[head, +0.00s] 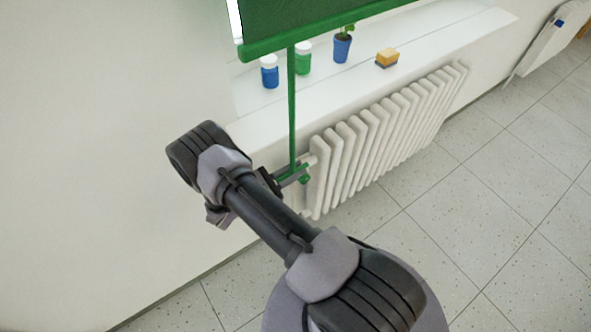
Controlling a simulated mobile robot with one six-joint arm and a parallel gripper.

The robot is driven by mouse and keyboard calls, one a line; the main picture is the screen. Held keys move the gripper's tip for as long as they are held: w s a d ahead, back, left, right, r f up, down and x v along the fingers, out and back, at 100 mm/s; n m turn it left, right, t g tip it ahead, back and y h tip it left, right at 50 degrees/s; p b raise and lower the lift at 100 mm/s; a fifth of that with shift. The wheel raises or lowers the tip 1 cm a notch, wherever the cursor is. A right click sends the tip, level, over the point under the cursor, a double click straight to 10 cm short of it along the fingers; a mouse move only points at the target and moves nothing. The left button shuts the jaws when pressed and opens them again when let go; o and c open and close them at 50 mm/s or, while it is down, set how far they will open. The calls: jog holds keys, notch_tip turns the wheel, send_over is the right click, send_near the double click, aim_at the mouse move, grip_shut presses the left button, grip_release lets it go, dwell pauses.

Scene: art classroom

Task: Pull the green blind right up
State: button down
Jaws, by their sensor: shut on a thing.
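The green blind (300,18) hangs in front of the window at the top of the head view, its bottom bar a little above the sill. Its upper part is out of frame. A green pull strap (292,105) runs straight down from the bar, past the sill edge, to a green handle (304,180) at its lower end. My gripper (290,178) is shut on this handle, just left of the radiator's end. My arm hides part of the gripper, so the exact hold on the handle is only partly visible.
A white radiator (385,135) is below, close right of my gripper. The tiled floor (480,210) is clear.

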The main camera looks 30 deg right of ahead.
aim_at(291, 165)
jog(key=shift+s, duration=0.1)
notch_tip(291, 165, up, 5)
jog(key=p, duration=0.3)
jog(key=shift+r, duration=0.1)
jog(key=c, duration=1.4)
grip_release()
jog(key=shift+a, duration=0.1)
